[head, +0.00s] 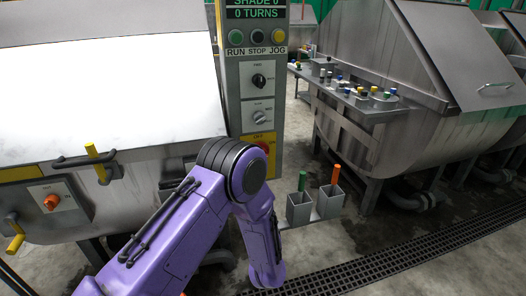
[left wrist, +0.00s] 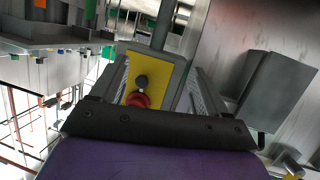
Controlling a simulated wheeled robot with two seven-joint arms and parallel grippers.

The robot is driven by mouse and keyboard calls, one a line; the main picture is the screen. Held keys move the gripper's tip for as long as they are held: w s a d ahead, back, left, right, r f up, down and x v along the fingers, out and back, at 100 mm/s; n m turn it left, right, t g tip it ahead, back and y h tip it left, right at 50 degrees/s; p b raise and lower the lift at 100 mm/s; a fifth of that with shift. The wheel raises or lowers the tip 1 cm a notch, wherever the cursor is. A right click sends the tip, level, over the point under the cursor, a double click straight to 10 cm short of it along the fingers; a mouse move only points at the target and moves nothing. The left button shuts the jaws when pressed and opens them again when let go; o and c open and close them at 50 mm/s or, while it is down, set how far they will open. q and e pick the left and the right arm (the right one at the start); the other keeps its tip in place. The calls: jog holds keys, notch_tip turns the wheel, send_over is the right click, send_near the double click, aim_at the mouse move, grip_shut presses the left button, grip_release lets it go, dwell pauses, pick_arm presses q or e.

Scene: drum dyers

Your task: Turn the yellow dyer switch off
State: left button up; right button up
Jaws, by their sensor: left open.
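The yellow-edged control pillar (head: 279,100) stands in the middle of the head view, beside the left dyer. In the left wrist view, a yellow plate (left wrist: 150,72) with a dark round knob (left wrist: 141,82) and a red round part (left wrist: 138,100) shows between the fingers of my open left gripper (left wrist: 160,82). Contact cannot be told. My right gripper is not in view.
The left dyer has a pale lid (head: 110,95) and a yellow handle (head: 97,163). Two grey holders (head: 315,205) with a green and an orange handle stand right of my arm. Another steel dyer (head: 440,125) is at the right. A floor grating (head: 400,235) crosses the open floor.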

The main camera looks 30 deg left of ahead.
pick_arm(q)
jog(key=w+a+r+n+y, duration=0.1)
jog(key=w+r+n+y, duration=0.2)
jog(key=r, duration=0.5)
jog(key=w+a+r+n+y, duration=0.1)
jog(key=w+r+y, duration=0.1)
jog(key=w+r, duration=0.4)
jog(key=r+p+x, duration=0.1)
jog(key=p+x, duration=0.1)
jog(key=x, duration=0.8)
jog(key=shift+s+a+r, duration=0.25)
jog(key=shift+s, duration=0.05)
jog(key=shift+f, duration=0.1)
jog(key=c, duration=1)
